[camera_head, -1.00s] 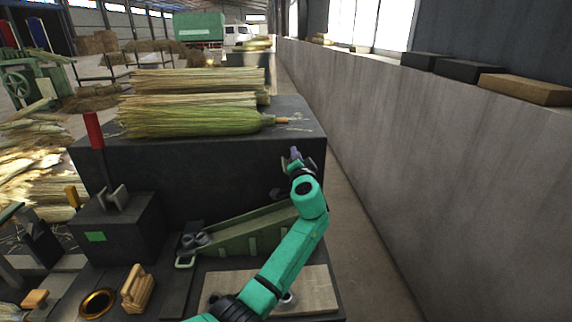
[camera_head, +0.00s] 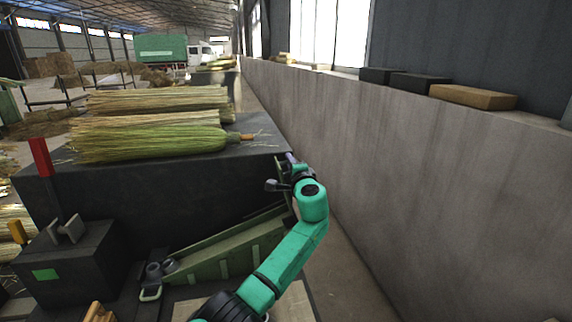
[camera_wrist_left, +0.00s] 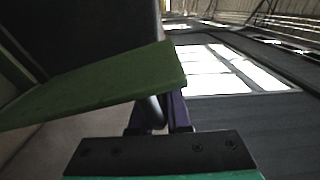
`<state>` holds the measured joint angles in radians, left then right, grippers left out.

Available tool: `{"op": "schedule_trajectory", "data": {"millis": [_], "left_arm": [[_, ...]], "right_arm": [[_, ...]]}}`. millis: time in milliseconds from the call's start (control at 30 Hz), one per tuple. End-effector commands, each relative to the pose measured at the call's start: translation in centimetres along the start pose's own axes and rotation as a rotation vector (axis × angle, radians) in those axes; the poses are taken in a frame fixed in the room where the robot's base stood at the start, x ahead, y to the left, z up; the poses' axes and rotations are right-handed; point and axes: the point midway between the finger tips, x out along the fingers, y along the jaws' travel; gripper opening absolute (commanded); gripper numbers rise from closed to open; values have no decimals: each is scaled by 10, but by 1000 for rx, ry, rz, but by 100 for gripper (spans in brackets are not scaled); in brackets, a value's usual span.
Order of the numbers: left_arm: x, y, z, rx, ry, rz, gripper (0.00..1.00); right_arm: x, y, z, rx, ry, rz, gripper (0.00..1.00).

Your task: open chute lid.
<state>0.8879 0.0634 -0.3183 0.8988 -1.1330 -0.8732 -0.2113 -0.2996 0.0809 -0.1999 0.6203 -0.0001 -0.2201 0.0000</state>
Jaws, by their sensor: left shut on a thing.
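The green chute (camera_head: 225,255) slopes up to the right, in front of the dark block. A narrow green panel, apparently the lid (camera_head: 282,182), stands steeply at its upper right end, partly hidden by my arm. In the left wrist view, the green lid (camera_wrist_left: 105,85) crosses close in front of my fingers. My left gripper (camera_head: 287,160), on the teal arm, is at the lid. Its purple fingers (camera_wrist_left: 158,115) are shut on a dark rod-like handle (camera_wrist_left: 154,110) beside the lid. How the handle joins the lid is hidden. My right gripper is not in view.
Straw bundles (camera_head: 150,140) lie on the dark block (camera_head: 120,185) behind the chute. A dark box with a red-handled lever (camera_head: 40,158) stands at left. A long grey wall (camera_head: 400,170) runs close along the right, with a narrow floor gap beside my arm.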

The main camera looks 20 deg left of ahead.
Motion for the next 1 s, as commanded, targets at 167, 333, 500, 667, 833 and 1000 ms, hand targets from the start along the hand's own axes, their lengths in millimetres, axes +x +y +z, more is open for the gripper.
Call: {"op": "schedule_trajectory", "data": {"millis": [167, 333, 500, 667, 833, 1000], "left_arm": [[0, 0, -2, 7, 1, 0, 0], [0, 0, -2, 6, 1, 0, 0], [0, 0, -2, 5, 2, 0, 45], [0, 0, -1, 5, 1, 1, 45], [-2, 1, -1, 5, 1, 0, 45], [-19, 3, -3, 3, 4, 0, 45]], "right_arm": [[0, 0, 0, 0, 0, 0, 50], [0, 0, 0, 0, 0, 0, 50], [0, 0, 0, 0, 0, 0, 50], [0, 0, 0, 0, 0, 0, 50], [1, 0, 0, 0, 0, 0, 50], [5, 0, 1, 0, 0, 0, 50]]}}
